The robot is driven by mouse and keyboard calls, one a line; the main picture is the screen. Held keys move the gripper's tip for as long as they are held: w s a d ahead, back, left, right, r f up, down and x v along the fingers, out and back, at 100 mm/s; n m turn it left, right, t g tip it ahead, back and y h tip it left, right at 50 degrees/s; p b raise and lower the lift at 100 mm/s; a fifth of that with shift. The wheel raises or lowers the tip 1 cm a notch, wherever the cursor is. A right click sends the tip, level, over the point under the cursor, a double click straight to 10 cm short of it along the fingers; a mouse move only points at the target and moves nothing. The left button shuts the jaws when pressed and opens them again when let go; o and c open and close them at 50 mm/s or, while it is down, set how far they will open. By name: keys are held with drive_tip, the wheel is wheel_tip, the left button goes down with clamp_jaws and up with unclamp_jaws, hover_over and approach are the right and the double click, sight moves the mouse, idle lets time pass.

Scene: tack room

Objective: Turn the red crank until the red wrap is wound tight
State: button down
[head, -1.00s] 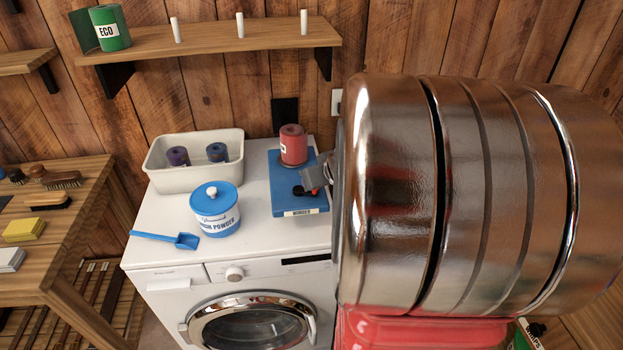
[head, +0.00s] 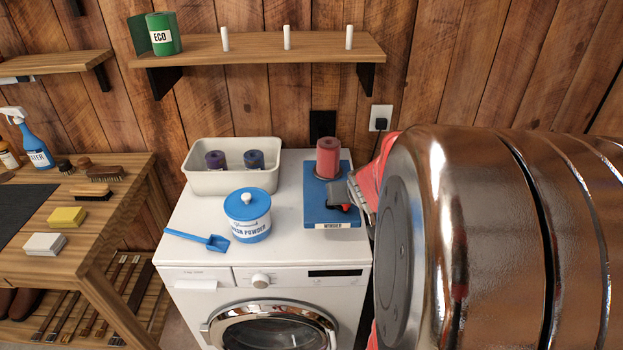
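The winder is a blue board (head: 316,216) with a "WINDER" label, lying on the right of the washing machine top. The red wrap (head: 327,158) stands upright as a roll at the board's back. My gripper (head: 341,196) is low over the board's right side, in front of the wrap. A small bit of red and a dark part show at its fingertips, where the red crank (head: 333,208) seems to be. The crank is mostly hidden, and I cannot tell whether the fingers grip it. My large metallic arm link fills the right of the view.
A blue scoop (head: 198,239) lies at the left. A shelf (head: 265,50) with pegs and a green roll (head: 162,34) hangs above.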

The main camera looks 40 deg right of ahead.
drive_tip(key=shift+f, duration=0.1)
drive_tip(key=c, duration=1.6)
unclamp_jaws()
drive_tip(key=shift+v, duration=3.75)
